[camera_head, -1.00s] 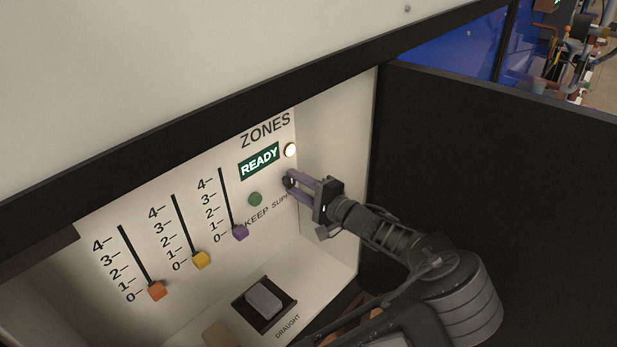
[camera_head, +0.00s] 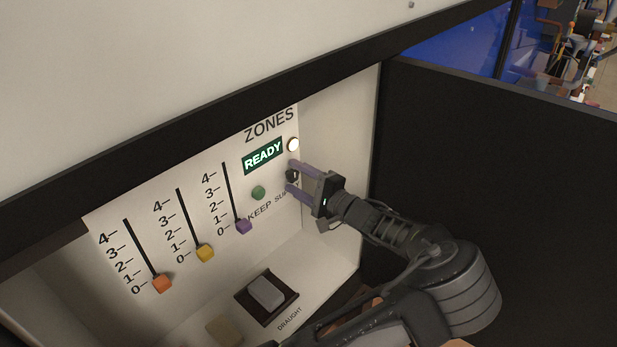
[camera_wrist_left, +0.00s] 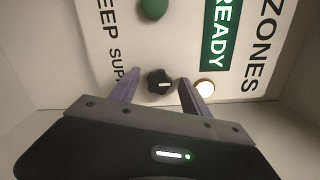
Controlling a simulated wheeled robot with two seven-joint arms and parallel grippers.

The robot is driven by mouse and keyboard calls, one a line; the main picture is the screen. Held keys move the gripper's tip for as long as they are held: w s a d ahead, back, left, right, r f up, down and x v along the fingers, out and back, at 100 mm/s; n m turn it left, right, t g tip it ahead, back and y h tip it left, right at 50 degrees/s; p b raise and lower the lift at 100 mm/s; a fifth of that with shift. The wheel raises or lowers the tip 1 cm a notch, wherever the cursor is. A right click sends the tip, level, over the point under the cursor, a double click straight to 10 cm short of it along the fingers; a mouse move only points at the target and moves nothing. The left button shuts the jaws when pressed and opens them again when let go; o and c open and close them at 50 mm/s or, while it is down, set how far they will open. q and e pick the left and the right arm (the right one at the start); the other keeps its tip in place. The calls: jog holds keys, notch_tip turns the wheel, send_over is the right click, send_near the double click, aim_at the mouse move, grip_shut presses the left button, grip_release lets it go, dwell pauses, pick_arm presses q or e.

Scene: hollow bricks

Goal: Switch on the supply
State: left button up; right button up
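A small black rotary knob (camera_head: 292,175) sits on the panel, right of the green button and the lettering "KEEP SUPP…", which is partly covered. In the left wrist view the knob (camera_wrist_left: 159,82) shows a short white mark pointing right. My left gripper (camera_head: 294,176) is open, with one purple finger on each side of the knob. In the wrist view gaps show between the knob and both fingers. A round white lamp (camera_head: 293,145) glows above the knob, and a green READY sign (camera_head: 263,155) is beside it. My right gripper is not in view.
A green button (camera_head: 258,193) is left of the knob. Three sliders with orange (camera_head: 162,283), yellow (camera_head: 205,252) and purple (camera_head: 243,227) handles stand near 0. A grey rocker (camera_head: 265,291) is on the lower ledge. The recess's side wall (camera_head: 340,150) is close on the right.

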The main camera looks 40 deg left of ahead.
pick_arm(q)
jog(key=shift+w+d, duration=0.1)
jog(key=shift+d, duration=0.05)
jog(key=shift+d+f, duration=0.15)
jog(key=shift+d, duration=0.45)
jog(key=d+b, duration=0.1)
jog(key=d, duration=0.5)
jog(key=shift+s+d+r+b, duration=0.2)
jog(key=shift+s+d+b, duration=0.1)
jog(key=shift+s+b, duration=0.15)
